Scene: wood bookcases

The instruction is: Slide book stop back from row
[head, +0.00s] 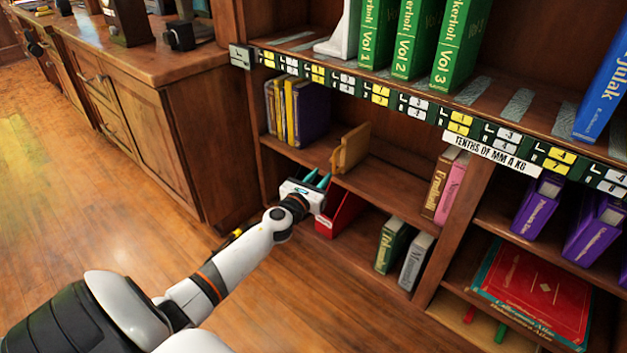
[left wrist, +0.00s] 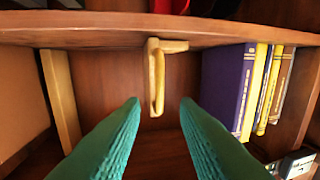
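The row of yellow and purple books (head: 296,110) stands at the left end of the middle shelf (head: 390,185). A tan wooden piece (head: 352,147) stands to its right, with a gap between. In the left wrist view, which looks upside down, a slim wooden hook-shaped piece (left wrist: 157,78), likely the book stop, stands apart from the books (left wrist: 232,85). A brown panel with a pale edge (left wrist: 62,100) is on its other side. My left gripper (head: 318,178) is open and empty at the shelf front. Its teal fingertips (left wrist: 160,103) point toward the hook-shaped piece, without visible contact. My right gripper is out of view.
The upper shelf's labelled edge (head: 400,98) overhangs, with green volumes (head: 410,38) above. A red holder (head: 340,212) and other books (head: 393,245) are on the shelf below. Pink and tan books (head: 446,185) stand farther right. A wooden cabinet (head: 160,130) is at left.

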